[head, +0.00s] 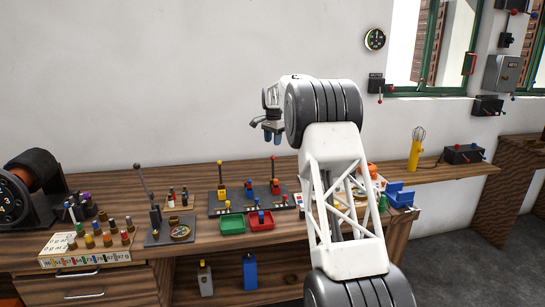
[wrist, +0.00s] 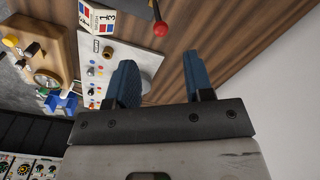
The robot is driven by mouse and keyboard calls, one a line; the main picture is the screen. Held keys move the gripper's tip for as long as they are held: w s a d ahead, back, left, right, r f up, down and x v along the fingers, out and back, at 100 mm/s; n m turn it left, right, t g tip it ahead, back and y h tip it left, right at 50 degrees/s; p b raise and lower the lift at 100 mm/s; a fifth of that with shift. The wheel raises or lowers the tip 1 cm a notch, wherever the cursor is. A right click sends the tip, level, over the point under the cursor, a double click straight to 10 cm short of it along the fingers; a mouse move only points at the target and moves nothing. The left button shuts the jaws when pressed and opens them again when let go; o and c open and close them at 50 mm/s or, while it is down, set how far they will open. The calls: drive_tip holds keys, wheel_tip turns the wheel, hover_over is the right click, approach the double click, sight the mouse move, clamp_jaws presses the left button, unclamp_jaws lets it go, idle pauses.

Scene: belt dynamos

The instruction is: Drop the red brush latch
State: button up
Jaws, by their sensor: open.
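My gripper (head: 268,128) is raised in front of the wall, above the bench. In the wrist view its two blue fingers (wrist: 163,78) are apart with nothing between them. A black base (head: 240,205) on the bench carries yellow, blue and red parts with levers. A red block (head: 275,187) with a tall red-tipped lever is at its right; I cannot tell for sure that this is the red brush latch. A red ball knob (wrist: 160,29) on a dark lever shows beyond the fingers in the wrist view, apart from them.
A green tray (head: 232,224) and a red tray (head: 261,221) sit before the base. A lever stand (head: 155,232) and a number box (head: 85,246) are to the left. A yellow whisk-like tool (head: 416,149) stands at the right. My arm hides part of the bench.

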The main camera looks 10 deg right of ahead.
drive_tip(key=shift+f, duration=0.1)
idle(0.3)
hover_over(273, 167)
drive_tip(key=shift+w+f, duration=0.15)
drive_tip(key=shift+f, duration=1.8)
drive_tip(key=shift+w+f, duration=0.15)
drive_tip(key=shift+f, duration=1.8)
drive_tip(key=shift+c, duration=0.2)
clamp_jaws()
